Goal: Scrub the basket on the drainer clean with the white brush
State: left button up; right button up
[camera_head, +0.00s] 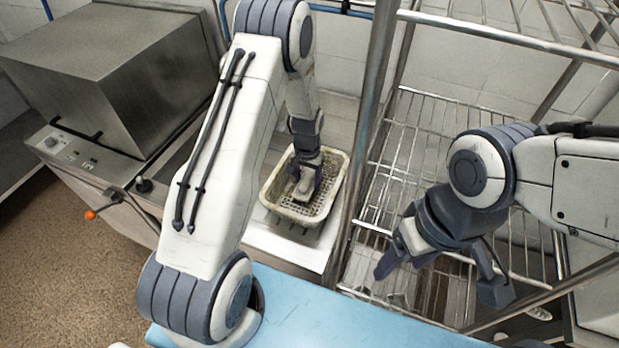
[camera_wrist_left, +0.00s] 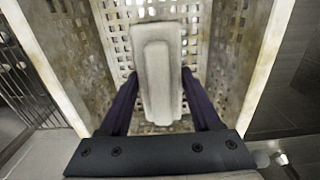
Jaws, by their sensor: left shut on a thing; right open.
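The perforated basket (camera_head: 328,206) is pale with brownish stains and stands on the drainer surface (camera_head: 262,238) beside the metal rack. Its stained walls also show in the left wrist view (camera_wrist_left: 62,60). My left gripper (camera_head: 305,178) reaches down into the basket. It is shut on the white brush (camera_wrist_left: 160,75), which lies between its fingers over the perforated floor. In the head view only part of the brush shows below the fingers. Whether the bristles touch the floor is hidden. My right gripper (camera_head: 432,278) is open and empty, in front of the wire rack and well right of the basket.
A wire shelf rack (camera_head: 440,120) stands right of the basket, with a metal post close to its right side. A stainless box-shaped machine (camera_head: 110,75) is at the left. A light blue surface (camera_head: 330,318) lies in the foreground.

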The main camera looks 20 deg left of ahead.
aim_at(301, 186)
pick_arm(q)
jog(key=shift+s+a, duration=0.2)
jog(key=shift+s, duration=1.7)
jog(key=shift+w+a+f, duration=0.1)
jog(key=shift+w+a, duration=0.05)
jog(key=shift+w, duration=0.5)
jog(key=shift+w+a, duration=0.15)
jog(key=shift+w, duration=1.8)
notch_tip(301, 186, up, 13)
jog(key=p, duration=0.9)
